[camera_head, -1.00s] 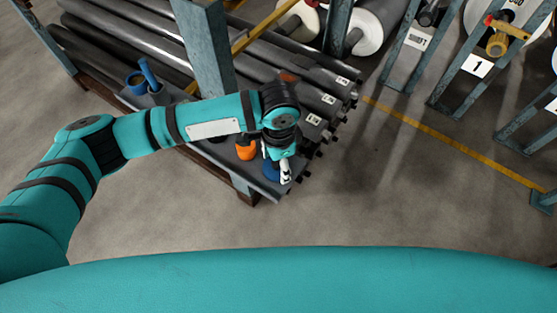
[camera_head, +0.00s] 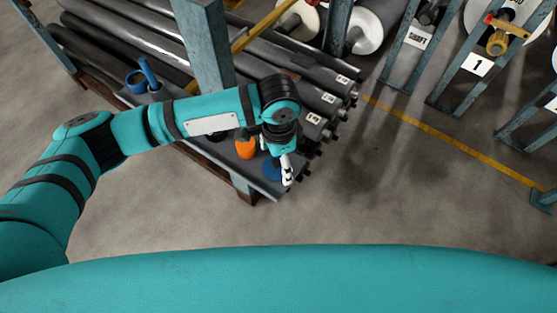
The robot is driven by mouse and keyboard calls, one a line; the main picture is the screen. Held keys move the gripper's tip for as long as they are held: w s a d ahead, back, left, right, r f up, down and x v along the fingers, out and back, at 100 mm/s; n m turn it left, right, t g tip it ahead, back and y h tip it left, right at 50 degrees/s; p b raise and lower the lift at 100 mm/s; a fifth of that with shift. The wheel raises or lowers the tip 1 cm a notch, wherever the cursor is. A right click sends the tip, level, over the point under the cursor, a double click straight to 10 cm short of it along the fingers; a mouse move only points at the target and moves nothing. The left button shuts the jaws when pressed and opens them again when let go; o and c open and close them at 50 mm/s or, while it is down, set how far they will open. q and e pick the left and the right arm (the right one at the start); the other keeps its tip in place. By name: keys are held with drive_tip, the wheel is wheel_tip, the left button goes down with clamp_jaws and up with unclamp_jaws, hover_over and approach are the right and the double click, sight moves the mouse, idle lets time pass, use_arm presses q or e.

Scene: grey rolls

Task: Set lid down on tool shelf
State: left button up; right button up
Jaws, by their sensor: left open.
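A blue round thing, likely the lid (camera_head: 271,169), is on the grey tool shelf (camera_head: 259,183) near its right front end. My left arm reaches in from the left over the shelf. My left gripper (camera_head: 288,174) is open and points down just to the right of the blue lid. I cannot tell whether a finger still touches the lid. The gripper partly covers the lid's right side. My right gripper is not in view.
An orange container (camera_head: 245,147) stands on the shelf left of the lid. A blue cup-like tool (camera_head: 137,81) is further left. Dark rolls (camera_head: 285,100) lie behind the shelf. A blue-grey post (camera_head: 205,45) rises near my arm. The floor (camera_head: 370,190) at right is clear.

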sight(279, 161)
use_arm(q)
wheel_tip(279, 161, up, 11)
idle(0.3)
